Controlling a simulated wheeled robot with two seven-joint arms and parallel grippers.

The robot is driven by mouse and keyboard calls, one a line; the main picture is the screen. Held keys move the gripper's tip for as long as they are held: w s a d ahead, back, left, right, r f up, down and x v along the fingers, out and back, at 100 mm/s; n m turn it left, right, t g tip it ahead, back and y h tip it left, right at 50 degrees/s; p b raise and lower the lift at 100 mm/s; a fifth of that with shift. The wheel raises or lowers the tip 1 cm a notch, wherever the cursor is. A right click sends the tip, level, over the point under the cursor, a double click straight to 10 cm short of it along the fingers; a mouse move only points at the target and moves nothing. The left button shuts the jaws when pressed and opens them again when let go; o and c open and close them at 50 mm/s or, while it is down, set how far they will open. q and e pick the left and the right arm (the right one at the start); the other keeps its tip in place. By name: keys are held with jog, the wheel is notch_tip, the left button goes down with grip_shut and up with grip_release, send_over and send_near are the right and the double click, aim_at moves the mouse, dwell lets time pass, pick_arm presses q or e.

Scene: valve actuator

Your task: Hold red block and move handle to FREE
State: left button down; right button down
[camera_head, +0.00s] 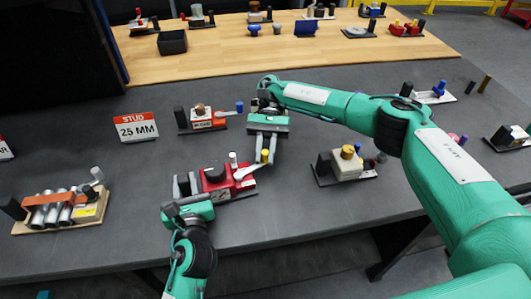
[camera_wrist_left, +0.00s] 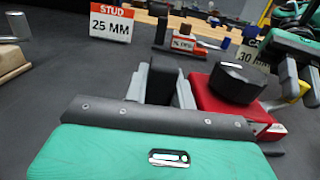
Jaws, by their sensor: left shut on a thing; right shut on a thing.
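The red block (camera_head: 216,178) is a valve body with a round black knob on top, on a dark base near the table's front. It also shows in the wrist view (camera_wrist_left: 215,100). My left gripper (camera_head: 185,186) is shut on the black upright block (camera_wrist_left: 165,82) at the left end of this unit, one finger on each side, beside the red body. The handle (camera_head: 246,171) is a pale lever at the unit's right, with a yellow grip (camera_head: 265,156). My right gripper (camera_head: 263,150) reaches down from behind and is shut on the handle's yellow grip. The handle's markings are too small to read.
A "STUD 25 MM" sign (camera_head: 137,127) stands at the left. An orange unit with a blue knob (camera_head: 204,119) is behind. A unit with silver cylinders (camera_head: 55,208) lies left and a cream unit (camera_head: 346,163) right.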

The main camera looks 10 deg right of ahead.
jog(key=shift+a, duration=0.1)
jog(key=c, duration=1.3)
grip_release()
notch_tip(320, 180, up, 10)
jog(key=shift+f, duration=0.1)
